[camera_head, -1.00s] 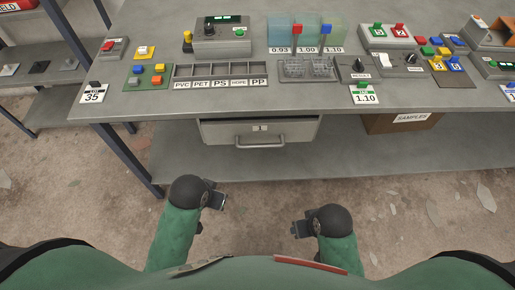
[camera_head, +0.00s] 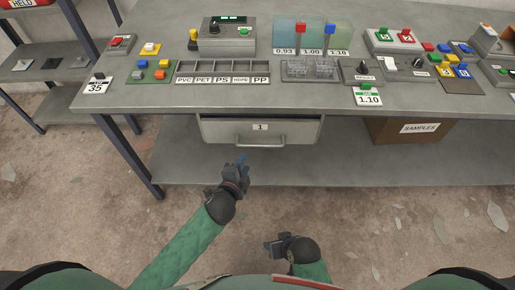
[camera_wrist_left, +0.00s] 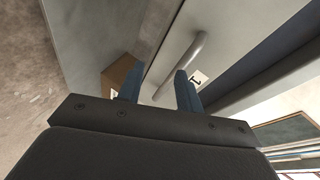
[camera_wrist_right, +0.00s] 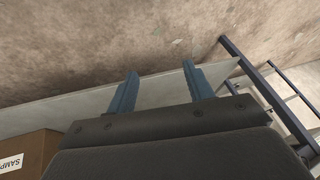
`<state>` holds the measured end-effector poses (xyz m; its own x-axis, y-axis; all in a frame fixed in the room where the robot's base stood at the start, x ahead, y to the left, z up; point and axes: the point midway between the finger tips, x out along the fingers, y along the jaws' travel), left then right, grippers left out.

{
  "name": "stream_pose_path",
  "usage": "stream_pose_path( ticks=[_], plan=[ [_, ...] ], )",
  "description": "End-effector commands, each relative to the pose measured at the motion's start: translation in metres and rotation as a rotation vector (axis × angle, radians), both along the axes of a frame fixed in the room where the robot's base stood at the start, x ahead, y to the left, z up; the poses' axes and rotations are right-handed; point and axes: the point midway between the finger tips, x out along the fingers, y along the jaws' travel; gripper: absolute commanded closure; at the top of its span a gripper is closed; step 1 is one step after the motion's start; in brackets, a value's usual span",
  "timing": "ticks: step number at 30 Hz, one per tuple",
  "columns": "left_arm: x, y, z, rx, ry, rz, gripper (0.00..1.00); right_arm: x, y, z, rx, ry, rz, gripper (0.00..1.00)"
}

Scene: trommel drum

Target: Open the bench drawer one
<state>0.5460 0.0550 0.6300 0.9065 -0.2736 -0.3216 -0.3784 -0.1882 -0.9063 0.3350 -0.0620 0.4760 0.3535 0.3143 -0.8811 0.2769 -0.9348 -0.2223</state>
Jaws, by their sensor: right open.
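The bench drawer one (camera_head: 225,130) is a grey drawer under the bench top, with a "1" label and a bar handle (camera_head: 260,144) on its front. It looks closed. My left gripper (camera_head: 241,162) is just below and in front of the handle, slightly to its left. In the left wrist view my left gripper (camera_wrist_left: 158,88) is open, with its two blue fingers apart; the handle (camera_wrist_left: 180,66) shows beyond and between the fingertips, with no clear contact. My right gripper (camera_head: 268,245) is low in front of the bench, open and empty; its fingers show in the right wrist view (camera_wrist_right: 160,78).
A cardboard box labelled "SAMPLES" (camera_head: 400,131) stands on the lower shelf (camera_head: 330,170) right of the drawer. A dark bench leg (camera_head: 135,155) is at the left. The bench top (camera_head: 210,98) carries sorting trays, buttons and devices.

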Motion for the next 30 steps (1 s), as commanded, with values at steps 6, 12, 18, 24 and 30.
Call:
stream_pose_path(
  ticks=[6, 12, 18, 24, 30],
  plan=[
    [0.001, -0.02, 0.026, 0.116, -0.196, -0.15, 0.64, 0.015, 0.003, 0.007, 0.029, -0.081, -0.021, 0.48],
    [0.007, -0.023, 0.026, 0.154, -0.213, -0.162, 0.64, 0.015, 0.003, 0.01, 0.028, -0.081, -0.021, 0.48],
    [0.03, -0.032, 0.023, 0.152, -0.212, -0.162, 0.64, 0.014, 0.002, 0.021, 0.027, -0.071, -0.017, 0.48],
    [0.055, -0.043, 0.017, 0.152, -0.211, -0.161, 0.64, 0.013, 0.001, 0.032, 0.025, -0.063, -0.014, 0.48],
    [0.069, -0.049, 0.013, 0.151, -0.21, -0.161, 0.64, 0.012, 0.001, 0.037, 0.023, -0.055, -0.01, 0.48]
  ],
)
